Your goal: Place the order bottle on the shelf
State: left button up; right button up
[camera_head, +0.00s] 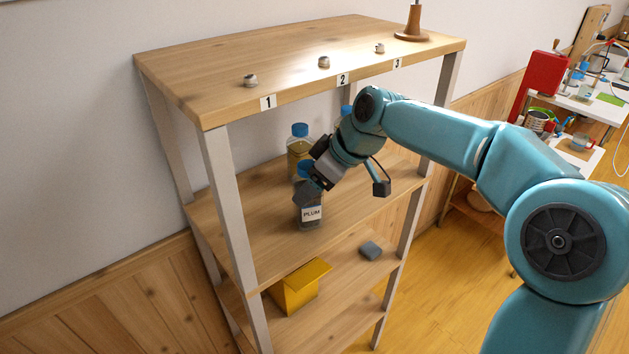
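A bottle with a blue cap and a white label reading PLUM (311,213) is upright at the front of the upper inner shelf (250,228). I cannot tell whether its base touches the board. My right gripper (312,172) is at its neck and upper body, coming from the right, and hides part of it. One dark finger lies across the bottle's front. Whether the fingers are closed on it is unclear. Behind it stands another blue-capped bottle with yellowish contents (298,146). A third blue cap (346,110) shows partly behind my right arm. My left gripper is not in view.
The shelf top (220,65) carries three small metal taps above labels 1, 2 and 3, and a wooden-based stand (411,37). A yellow box (300,286) and a grey block (370,250) are on the lower board. Shelf posts stand close on both sides.

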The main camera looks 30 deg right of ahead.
jog(key=shift+f, duration=0.1)
jog(key=o, duration=1.3)
jog(key=shift+o, duration=0.2)
jog(key=v, duration=1.2)
